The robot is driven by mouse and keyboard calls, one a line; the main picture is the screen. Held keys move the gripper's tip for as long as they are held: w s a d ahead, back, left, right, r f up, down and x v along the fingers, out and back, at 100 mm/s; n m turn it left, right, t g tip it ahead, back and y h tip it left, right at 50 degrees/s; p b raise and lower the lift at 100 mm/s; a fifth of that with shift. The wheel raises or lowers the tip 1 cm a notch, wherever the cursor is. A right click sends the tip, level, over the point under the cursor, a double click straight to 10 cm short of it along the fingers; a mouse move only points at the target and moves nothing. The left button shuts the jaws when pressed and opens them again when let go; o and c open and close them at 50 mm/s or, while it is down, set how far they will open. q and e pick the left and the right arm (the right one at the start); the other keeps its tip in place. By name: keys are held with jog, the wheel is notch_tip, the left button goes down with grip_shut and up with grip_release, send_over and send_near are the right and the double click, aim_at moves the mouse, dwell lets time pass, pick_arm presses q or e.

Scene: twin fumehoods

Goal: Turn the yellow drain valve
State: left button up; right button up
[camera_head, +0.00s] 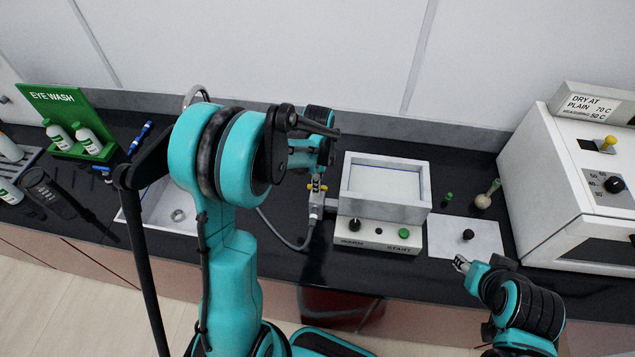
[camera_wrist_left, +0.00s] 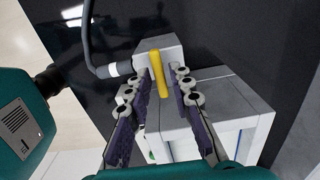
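The yellow drain valve handle (camera_wrist_left: 158,80) is a narrow bar on a pale block, seen in the left wrist view with a hose fitting (camera_wrist_left: 119,69) beside it. My left gripper (camera_wrist_left: 163,76) is open, with one finger on each side of the handle and visible gaps between. In the head view the left gripper (camera_head: 317,178) points down at the valve, left of the white bath (camera_head: 385,218), and hides most of it. Small yellow spots show there. My right gripper (camera_head: 461,263) is low on the right, near the counter's front edge; its finger opening is too small to judge.
A grey hose (camera_head: 284,240) curves from the valve toward the sink (camera_head: 160,210). A white plate with a black knob (camera_head: 468,235) lies right of the bath. A white oven (camera_head: 570,190) stands at the far right. A green eye wash stand (camera_head: 62,110) is at the left.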

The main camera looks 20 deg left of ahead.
pick_arm(q)
grip_shut()
jog(key=shift+n, duration=0.3)
jog(key=shift+n+b, duration=0.7)
jog(key=shift+n, duration=0.5)
jog(key=n+b, duration=0.1)
jog(key=n, duration=0.3)
jog(key=shift+n, duration=0.3)
jog(key=n+b, duration=0.1)
jog(key=n, duration=0.3)
jog(key=shift+b, duration=0.3)
jog(key=n, duration=0.5)
jog(key=shift+b, duration=0.4)
jog(key=shift+n, duration=0.3)
